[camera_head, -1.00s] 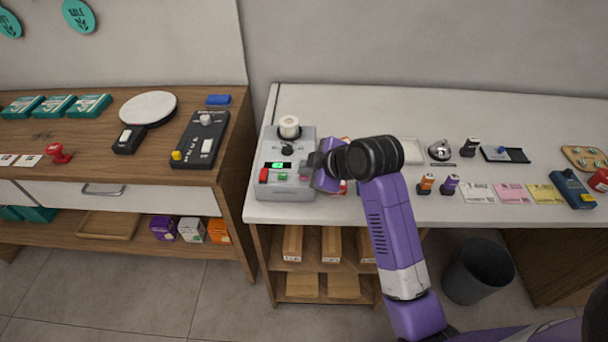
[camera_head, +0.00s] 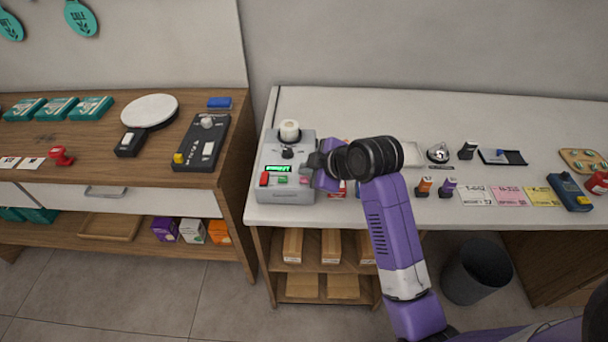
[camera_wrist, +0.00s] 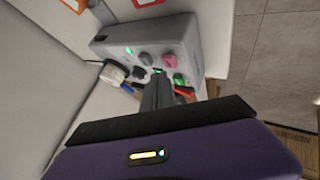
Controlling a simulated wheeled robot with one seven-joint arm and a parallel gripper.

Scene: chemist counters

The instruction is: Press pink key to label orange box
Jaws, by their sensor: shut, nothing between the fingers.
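The grey label machine (camera_head: 287,192) stands at the left end of the white counter, with red, green and pink keys along its front. The pink key (camera_head: 304,180) is at the right of that row; it also shows in the wrist view (camera_wrist: 169,60). The machine's display (camera_head: 278,168) is lit with green text. My gripper (camera_head: 314,160) is shut and empty, close to the machine's right side, just above and right of the pink key. In the wrist view, the fingertips (camera_wrist: 158,78) are beside the keys. An orange box (camera_head: 218,231) sits on the left lower shelf.
A white roll (camera_head: 290,130) tops the machine. Small items beside it are mostly hidden by my arm. An orange stamp (camera_head: 424,186), a purple stamp (camera_head: 447,187) and coloured paper slips (camera_head: 510,196) lie to the right. A bin (camera_head: 472,272) stands on the floor.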

